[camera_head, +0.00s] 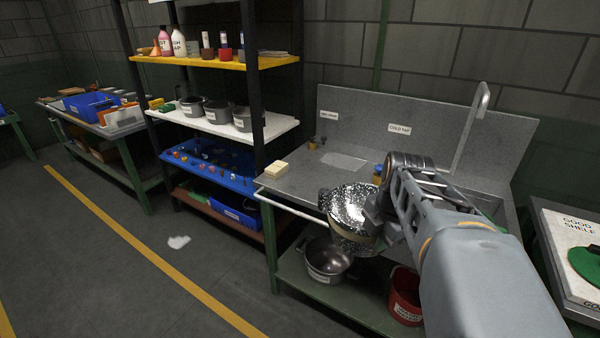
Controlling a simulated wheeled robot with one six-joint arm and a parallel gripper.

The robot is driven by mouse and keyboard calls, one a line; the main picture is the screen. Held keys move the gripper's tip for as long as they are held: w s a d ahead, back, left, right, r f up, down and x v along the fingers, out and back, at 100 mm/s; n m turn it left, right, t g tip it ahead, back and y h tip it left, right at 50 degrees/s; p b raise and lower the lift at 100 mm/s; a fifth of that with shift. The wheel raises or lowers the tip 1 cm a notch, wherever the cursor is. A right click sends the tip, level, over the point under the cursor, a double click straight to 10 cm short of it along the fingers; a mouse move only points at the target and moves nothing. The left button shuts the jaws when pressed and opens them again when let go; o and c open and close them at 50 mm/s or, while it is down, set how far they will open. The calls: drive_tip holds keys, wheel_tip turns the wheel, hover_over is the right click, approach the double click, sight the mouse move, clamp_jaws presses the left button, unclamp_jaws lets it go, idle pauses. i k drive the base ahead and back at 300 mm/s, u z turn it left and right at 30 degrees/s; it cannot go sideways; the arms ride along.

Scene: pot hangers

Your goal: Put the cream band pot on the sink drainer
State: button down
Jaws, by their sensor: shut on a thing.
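A shiny speckled metal pot (348,203) with a cream-tan band near its lower side is held tilted, its mouth partly toward me, in front of the sink counter's front edge. My gripper (372,216) is shut on its right side; the fingertips are partly hidden by the wrist. The grey sink unit (290,183) stands behind the pot. A paler flat patch (343,160) lies on its top left of the tap; I cannot tell if this is the drainer. My arm hides much of the basin on the right.
A tall tap (480,100) rises at the back right. Below are another pot (327,262) and a red bucket (405,291). A rack with several pots (217,111) stands left.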

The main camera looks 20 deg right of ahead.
sight(308, 179)
drive_tip(key=i, duration=1.05)
